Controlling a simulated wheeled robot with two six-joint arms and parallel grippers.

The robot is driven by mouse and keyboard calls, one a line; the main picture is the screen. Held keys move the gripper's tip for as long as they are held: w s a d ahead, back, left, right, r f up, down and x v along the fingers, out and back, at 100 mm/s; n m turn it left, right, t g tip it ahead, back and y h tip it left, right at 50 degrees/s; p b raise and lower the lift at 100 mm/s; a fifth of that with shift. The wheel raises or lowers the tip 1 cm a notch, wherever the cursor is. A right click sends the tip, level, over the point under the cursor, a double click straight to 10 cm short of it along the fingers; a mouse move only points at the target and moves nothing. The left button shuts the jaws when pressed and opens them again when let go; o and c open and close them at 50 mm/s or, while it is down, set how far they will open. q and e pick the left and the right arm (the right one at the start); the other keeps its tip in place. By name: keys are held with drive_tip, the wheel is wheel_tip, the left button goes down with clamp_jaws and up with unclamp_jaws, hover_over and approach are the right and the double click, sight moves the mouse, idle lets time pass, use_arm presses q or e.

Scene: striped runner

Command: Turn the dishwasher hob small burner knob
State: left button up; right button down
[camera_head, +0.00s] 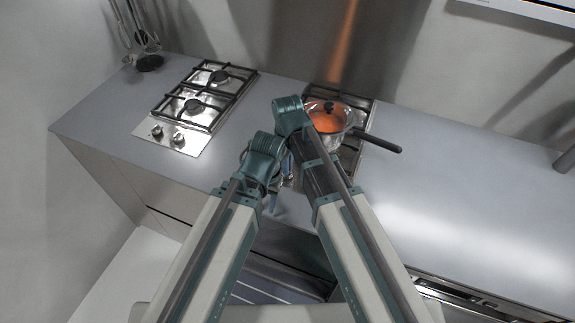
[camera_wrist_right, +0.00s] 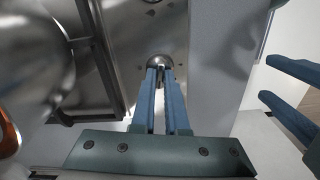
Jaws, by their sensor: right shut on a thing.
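The right-hand hob (camera_head: 349,159) is set in the grey counter and is partly covered by my arms and a pot. In the right wrist view, a round metal knob (camera_wrist_right: 158,60) stands on the hob's shiny steel plate (camera_wrist_right: 190,50). My right gripper (camera_wrist_right: 161,74) has its blue fingers close together on this knob. Another knob (camera_wrist_right: 152,3) shows partly at the top edge. My left gripper (camera_wrist_right: 266,80) shows at the right of the wrist view, its two blue fingers apart with nothing between them. In the head view my arms hide the held knob.
A steel pot (camera_head: 328,120) with orange contents and a long black handle (camera_head: 382,143) stands on the right-hand hob, close to my right wrist. A second hob (camera_head: 205,98) with two knobs lies to the left. The counter at the right (camera_head: 460,190) is clear.

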idle(0.3)
drive_tip(key=c, duration=0.9)
unclamp_jaws()
use_arm(q)
wheel_tip(320, 180, up, 14)
drive_tip(key=p, duration=1.4)
use_arm(e)
wheel_tip(320, 180, up, 14)
drive_tip(key=shift+f, duration=0.1)
use_arm(q)
drive_tip(key=shift+f, duration=0.1)
